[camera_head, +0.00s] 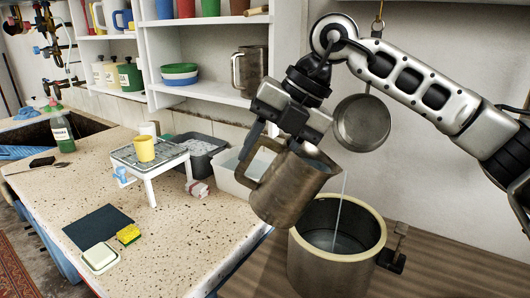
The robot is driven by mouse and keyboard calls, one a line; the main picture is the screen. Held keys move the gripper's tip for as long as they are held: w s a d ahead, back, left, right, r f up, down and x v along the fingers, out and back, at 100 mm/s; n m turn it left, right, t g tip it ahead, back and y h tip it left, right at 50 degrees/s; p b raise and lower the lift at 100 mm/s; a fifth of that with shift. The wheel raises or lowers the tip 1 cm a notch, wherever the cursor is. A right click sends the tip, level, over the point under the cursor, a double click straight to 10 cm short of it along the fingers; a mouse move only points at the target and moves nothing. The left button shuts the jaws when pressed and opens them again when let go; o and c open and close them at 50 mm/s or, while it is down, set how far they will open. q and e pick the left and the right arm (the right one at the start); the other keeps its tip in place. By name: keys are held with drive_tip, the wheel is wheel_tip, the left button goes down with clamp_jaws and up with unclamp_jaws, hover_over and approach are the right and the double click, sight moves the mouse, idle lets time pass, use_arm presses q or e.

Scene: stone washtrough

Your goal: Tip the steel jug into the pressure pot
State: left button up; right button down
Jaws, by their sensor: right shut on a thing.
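The steel jug (292,188) is in the air in the middle of the camera_head view, tilted with its mouth to the right. My right gripper (272,138) is shut on the jug near its handle and upper rim. The pressure pot (322,270) stands open on the brown wooden surface, below and to the right of the jug. A thin pale stream runs from the jug's lip down into the pot. Pale liquid shows inside the pot. The jug is above the pot's left rim. My left gripper is not in view.
A small white stand (148,162) with a yellow cup (144,148) is on the speckled counter (185,230). A grey tub (204,160) and a white tub (232,178) stand behind. A pan (361,122) hangs above the pot. Another metal jug (249,70) is on the shelf.

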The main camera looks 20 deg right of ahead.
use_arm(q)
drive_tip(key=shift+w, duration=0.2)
use_arm(e)
drive_tip(key=shift+r, duration=0.1)
idle(0.4)
drive_tip(key=shift+d+y+b, duration=0.15)
drive_tip(key=shift+y+b, duration=0.15)
drive_tip(key=shift+b, duration=0.15)
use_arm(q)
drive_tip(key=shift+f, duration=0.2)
use_arm(e)
drive_tip(key=shift+r, duration=0.15)
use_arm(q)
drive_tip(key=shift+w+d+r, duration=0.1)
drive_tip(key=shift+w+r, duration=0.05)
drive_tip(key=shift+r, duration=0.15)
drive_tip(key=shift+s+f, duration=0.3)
use_arm(e)
drive_tip(key=shift+s+d+b, duration=0.1)
drive_tip(key=shift+d+b, duration=0.05)
drive_tip(key=shift+b, duration=0.25)
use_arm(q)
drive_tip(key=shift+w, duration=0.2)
use_arm(e)
drive_tip(key=shift+r+y, duration=0.1)
drive_tip(key=shift+y, duration=0.2)
